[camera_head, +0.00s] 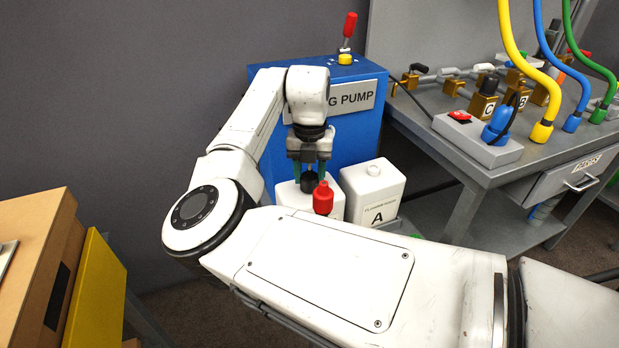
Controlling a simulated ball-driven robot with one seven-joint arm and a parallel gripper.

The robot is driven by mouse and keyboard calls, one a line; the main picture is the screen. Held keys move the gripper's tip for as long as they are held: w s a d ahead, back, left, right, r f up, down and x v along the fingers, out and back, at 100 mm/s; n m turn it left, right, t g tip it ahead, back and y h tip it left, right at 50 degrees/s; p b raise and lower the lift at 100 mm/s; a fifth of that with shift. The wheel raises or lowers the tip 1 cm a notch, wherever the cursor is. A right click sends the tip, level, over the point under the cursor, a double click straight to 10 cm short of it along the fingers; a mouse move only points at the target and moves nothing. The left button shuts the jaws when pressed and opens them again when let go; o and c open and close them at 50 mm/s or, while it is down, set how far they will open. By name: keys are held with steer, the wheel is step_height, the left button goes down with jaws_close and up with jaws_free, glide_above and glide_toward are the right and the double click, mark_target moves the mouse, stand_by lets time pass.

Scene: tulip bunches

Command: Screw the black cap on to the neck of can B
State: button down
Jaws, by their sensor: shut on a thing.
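My gripper (309,172) points down with its green-tipped fingers shut on the black cap (309,183). The cap is right over the top of a white can (285,196), left of can A. This can's label is hidden behind my arm, so I cannot read whether it is B. The cap appears to be at the can's neck, but the neck is hidden and I cannot tell whether they touch. Can A (376,193), white with a printed label, stands just to the right.
A red capped object (323,198) stands close in front of the can. The blue pump cabinet (355,130) is right behind. A grey workbench (440,145) with valves and coloured hoses is at right; cardboard boxes (35,235) and a yellow panel (95,290) are at left.

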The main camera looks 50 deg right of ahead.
steer(key=shift+s, duration=0.1)
stand_by(0.3)
steer(key=shift+c, duration=2.3)
jaws_free()
steer(key=shift+r, duration=0.1)
steer(key=shift+r+n+p, duration=0.2)
steer(key=shift+n+p, duration=0.8)
steer(key=shift+p, duration=0.1)
steer(key=n+p, duration=0.4)
steer(key=n, duration=0.1)
steer(key=shift+f+n+p, duration=0.15)
steer(key=shift+n+p, duration=0.6)
steer(key=shift+n, duration=0.15)
steer(key=shift+f, duration=0.15)
